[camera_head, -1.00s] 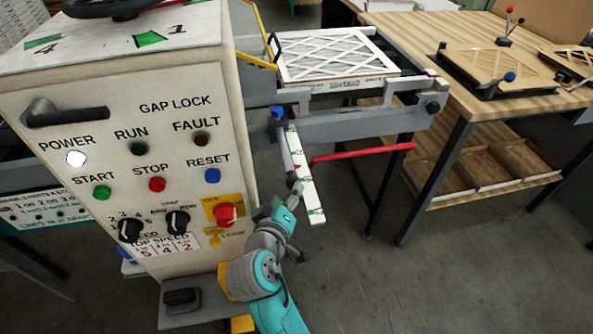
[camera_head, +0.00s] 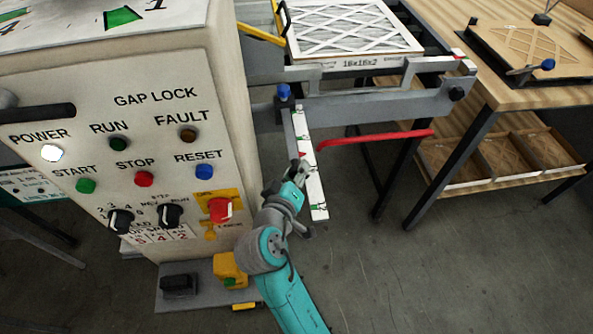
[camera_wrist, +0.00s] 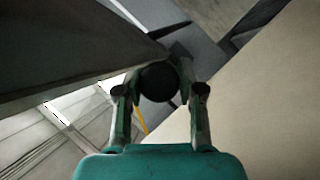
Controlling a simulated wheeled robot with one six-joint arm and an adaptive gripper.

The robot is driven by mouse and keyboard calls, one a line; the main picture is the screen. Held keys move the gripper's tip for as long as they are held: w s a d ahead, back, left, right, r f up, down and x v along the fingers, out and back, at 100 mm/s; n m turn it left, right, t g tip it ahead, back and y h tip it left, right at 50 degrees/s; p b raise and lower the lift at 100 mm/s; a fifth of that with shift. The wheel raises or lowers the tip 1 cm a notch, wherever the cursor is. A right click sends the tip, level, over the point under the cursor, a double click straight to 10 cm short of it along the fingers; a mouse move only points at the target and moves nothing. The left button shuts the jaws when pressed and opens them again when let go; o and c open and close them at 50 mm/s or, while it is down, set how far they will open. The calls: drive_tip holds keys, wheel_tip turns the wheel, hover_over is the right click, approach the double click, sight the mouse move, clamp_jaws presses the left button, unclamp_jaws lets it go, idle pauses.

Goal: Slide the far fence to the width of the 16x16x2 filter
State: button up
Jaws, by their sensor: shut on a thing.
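The filter marked 16x16x2 (camera_head: 350,28) lies flat on the machine's conveyor, its white lattice facing up. A grey rail (camera_head: 385,104) runs along the near side of the conveyor. A white scale bar (camera_head: 316,194) with green marks slopes down toward me from below the blue knob (camera_head: 283,91). A small red pointer shows beside the scale. My gripper (camera_head: 299,168) is beside the scale bar. In the wrist view my gripper (camera_wrist: 160,96) is shut on a round black knob (camera_wrist: 160,80), a finger on each side. I cannot clearly make out the far fence or its contact with the filter.
The control cabinet (camera_head: 105,205) with buttons and dials stands close on the left of my arm. A red bar (camera_head: 375,138) sticks out right of the scale. A wooden workbench (camera_head: 515,92) stands at the right. The floor between is clear.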

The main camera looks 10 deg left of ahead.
clamp_jaws()
drive_tip(key=s, duration=0.2)
drive_tip(key=s+d, duration=0.1)
drive_tip(key=s, duration=0.1)
drive_tip(key=shift+s+d, duration=0.1)
drive_tip(key=shift+s, duration=0.1)
drive_tip(key=o, duration=1.1)
unclamp_jaws()
drive_tip(key=v, duration=1.2)
